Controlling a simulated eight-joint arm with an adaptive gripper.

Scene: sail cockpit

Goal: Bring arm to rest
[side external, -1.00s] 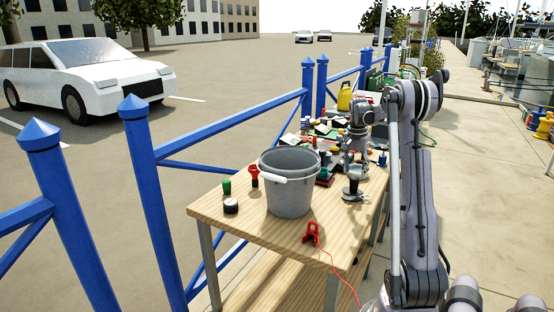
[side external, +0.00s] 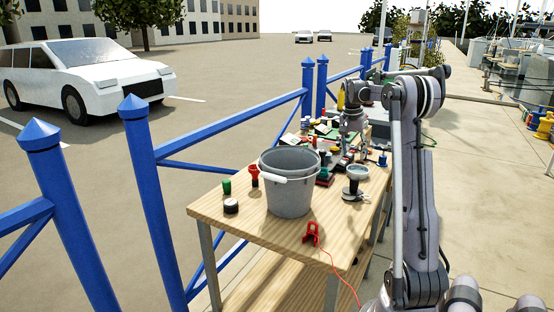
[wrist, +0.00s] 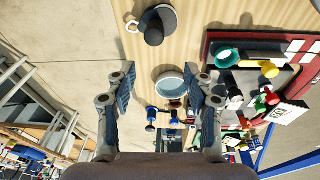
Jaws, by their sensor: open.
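My gripper (side external: 354,150) hangs over the far part of the wooden table in the side view, beyond the bucket. In the wrist view my gripper (wrist: 163,92) has its two fingers spread wide, with nothing held between them. A round pale dish (wrist: 175,82) lies below, in line with the gap between the fingers. The dish also shows in the side view (side external: 358,172). A black knob-like piece on a grey round base (wrist: 153,28) stands on the table near the dish, apart from the fingers.
A grey bucket (side external: 289,185) stands on the near part of the table (side external: 232,250). A red clamp-like piece (side external: 312,235) with a red cord lies at the front edge. Several small coloured items crowd the far side. A blue railing (side external: 147,190) runs along the left.

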